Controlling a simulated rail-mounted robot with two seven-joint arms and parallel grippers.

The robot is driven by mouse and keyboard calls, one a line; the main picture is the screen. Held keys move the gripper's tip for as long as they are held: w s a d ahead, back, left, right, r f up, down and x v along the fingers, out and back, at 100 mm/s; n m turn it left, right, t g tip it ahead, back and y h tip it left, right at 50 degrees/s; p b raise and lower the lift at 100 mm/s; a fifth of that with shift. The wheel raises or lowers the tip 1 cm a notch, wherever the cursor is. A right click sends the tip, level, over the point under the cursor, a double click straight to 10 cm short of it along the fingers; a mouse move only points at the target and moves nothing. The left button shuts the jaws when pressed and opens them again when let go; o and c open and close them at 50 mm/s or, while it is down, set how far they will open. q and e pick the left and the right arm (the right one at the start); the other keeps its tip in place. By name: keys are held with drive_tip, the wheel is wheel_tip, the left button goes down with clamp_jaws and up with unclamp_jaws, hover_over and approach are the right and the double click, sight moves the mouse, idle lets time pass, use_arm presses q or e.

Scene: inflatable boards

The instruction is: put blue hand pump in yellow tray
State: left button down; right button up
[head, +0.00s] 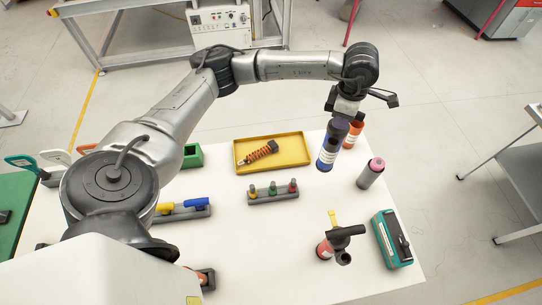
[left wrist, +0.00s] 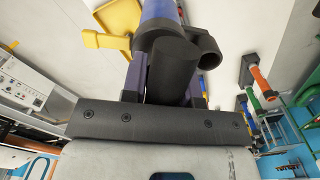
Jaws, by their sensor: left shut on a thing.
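My left gripper (head: 340,118) is shut on the blue hand pump (head: 327,158), which hangs below it above the white table. The pump has a dark upper part and a blue lower part with a pale label. In the left wrist view, the pump's dark handle (left wrist: 175,65) sits between the fingers and its blue barrel (left wrist: 158,10) points up the picture. The yellow tray (head: 301,160) lies flat to the left of the pump in the head view. An orange-and-black thing (head: 259,152) lies in it. My right gripper is not in view.
An orange thing (head: 353,134) and a pink-topped grey cylinder (head: 370,175) stand close right of the pump. A grey rack (head: 273,197) with several coloured knobs is in front of the tray. A teal case (head: 385,240) and a red-and-black thing (head: 325,249) are nearer the front.

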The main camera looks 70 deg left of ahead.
use_arm(q)
drive_tip(key=a+f+n, duration=1.1)
drive_tip(key=a+f, duration=0.4)
drive_tip(key=a, duration=0.5)
drive_tip(key=shift+s+f+b, duration=0.15)
drive_tip(key=shift+s+b, duration=0.1)
drive_tip(key=shift+b, duration=0.1)
drive_tip(key=shift+a, duration=0.1)
drive_tip(key=c, duration=0.9)
unclamp_jaws()
drive_tip(key=shift+f, duration=0.1)
